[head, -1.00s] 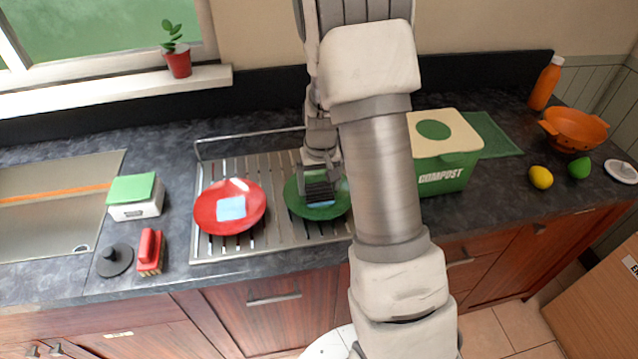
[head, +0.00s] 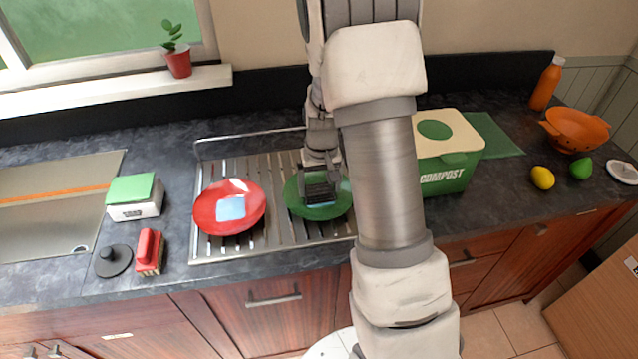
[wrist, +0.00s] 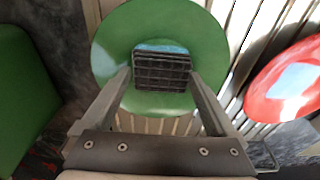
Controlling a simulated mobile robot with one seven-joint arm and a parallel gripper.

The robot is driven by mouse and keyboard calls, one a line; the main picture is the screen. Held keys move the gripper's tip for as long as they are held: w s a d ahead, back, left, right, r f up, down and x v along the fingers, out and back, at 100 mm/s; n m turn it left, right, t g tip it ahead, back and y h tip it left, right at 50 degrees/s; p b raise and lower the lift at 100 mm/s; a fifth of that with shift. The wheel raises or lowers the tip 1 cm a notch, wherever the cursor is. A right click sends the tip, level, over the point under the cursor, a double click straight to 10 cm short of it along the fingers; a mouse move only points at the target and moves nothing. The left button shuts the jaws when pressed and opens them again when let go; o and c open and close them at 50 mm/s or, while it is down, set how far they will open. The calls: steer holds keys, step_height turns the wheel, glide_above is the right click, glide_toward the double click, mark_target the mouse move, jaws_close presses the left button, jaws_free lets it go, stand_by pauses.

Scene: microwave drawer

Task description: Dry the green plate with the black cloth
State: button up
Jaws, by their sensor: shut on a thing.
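The green plate (head: 338,203) lies on the metal drying rack, and it fills the middle of the wrist view (wrist: 198,42). The black cloth (wrist: 162,70) is a dark checked pad between my fingers, over the middle of the plate; it also shows in the head view (head: 319,191). My gripper (head: 320,188) is shut on the cloth, with a finger on each side of it in the wrist view (wrist: 162,76). A light blue patch (wrist: 162,47) on the plate shows past the cloth's edge; the rest of it is hidden. I cannot tell whether cloth and plate touch.
A red plate (head: 212,194) with a light blue patch lies left on the drying rack (head: 275,243). The green compost bin (head: 450,176) stands right of the rack, near my arm. A red brush (head: 148,250) and a green-topped box (head: 135,211) stand left.

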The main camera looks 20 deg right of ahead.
steer(key=shift+w+d, duration=0.15)
steer(key=shift+w, duration=0.45)
steer(key=shift+s+a, duration=0.2)
steer(key=shift+s, duration=0.6)
steer(key=shift+w+d, duration=0.2)
steer(key=shift+w, duration=0.6)
steer(key=shift+s+a+b, duration=0.2)
steer(key=shift+s+b, duration=0.4)
steer(key=shift+s, duration=0.2)
steer(key=shift+w+d, duration=0.15)
steer(key=shift+w, duration=0.65)
steer(key=shift+s, duration=0.8)
steer(key=shift+w, duration=0.8)
steer(key=shift+s+r+b, duration=0.1)
steer(key=shift+s+b, duration=0.2)
steer(key=shift+s, duration=0.5)
steer(key=shift+w, duration=0.8)
steer(key=shift+s, duration=0.45)
